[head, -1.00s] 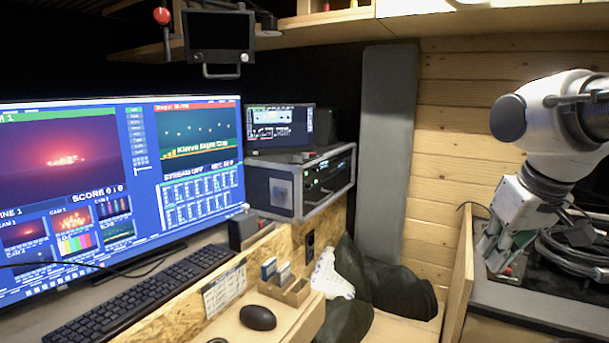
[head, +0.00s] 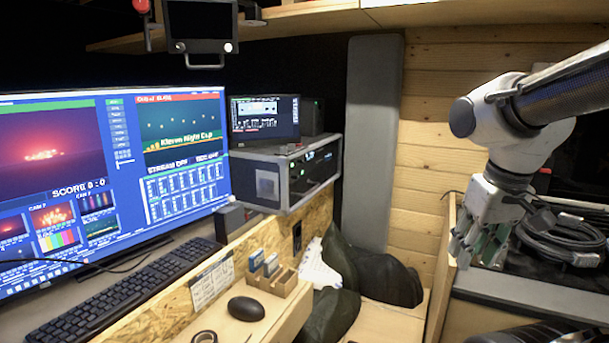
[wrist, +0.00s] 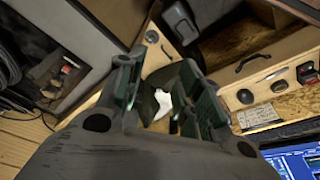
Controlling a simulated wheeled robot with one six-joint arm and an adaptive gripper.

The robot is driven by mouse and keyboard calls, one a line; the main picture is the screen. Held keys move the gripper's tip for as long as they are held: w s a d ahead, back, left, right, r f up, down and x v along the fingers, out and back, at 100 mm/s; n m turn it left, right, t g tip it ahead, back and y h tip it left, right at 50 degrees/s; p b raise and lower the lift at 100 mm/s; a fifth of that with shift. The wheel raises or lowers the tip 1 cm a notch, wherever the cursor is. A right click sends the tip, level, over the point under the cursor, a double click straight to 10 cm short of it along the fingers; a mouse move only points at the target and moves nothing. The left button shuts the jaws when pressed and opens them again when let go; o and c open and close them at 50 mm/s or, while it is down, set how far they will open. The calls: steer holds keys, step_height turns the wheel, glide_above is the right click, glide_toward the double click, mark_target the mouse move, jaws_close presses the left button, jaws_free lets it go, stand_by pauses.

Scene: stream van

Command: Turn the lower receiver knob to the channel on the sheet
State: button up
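A black rack case with grey edges (head: 262,185) stands on the desk's far end. Its front faces right and carries receiver units (head: 315,172) with small green lights; the knobs are too small and too oblique to make out. A printed sheet (head: 212,283) is fixed to the desk's upright board; its text is unreadable. It also shows in the wrist view (wrist: 260,115). My gripper (head: 480,245) hangs at the right, pointing down, well away from the rack. In the wrist view its fingers (wrist: 160,88) are apart with nothing between them.
A large monitor (head: 110,190) and keyboard (head: 120,292) fill the left. A mouse (head: 246,309) and a wooden card holder (head: 275,282) lie on the desk. Dark bags (head: 385,278) sit beyond it. Coiled cables (head: 560,240) lie at the right. A small screen (head: 200,25) hangs overhead.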

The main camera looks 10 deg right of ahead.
steer(key=w+f+m+g+y, duration=0.1)
steer(key=w+f+g, duration=0.1)
steer(key=w+f, duration=0.15)
steer(key=m+t+y, duration=1)
steer(key=m+y, duration=0.3)
steer(key=m, duration=0.2)
glide_toward(295, 177)
steer(key=w+f, duration=0.1)
steer(key=x, duration=0.8)
steer(key=shift+r+y, duration=0.25)
steer(key=shift+y, duration=0.05)
steer(key=shift+c, duration=0.3)
jaws_close()
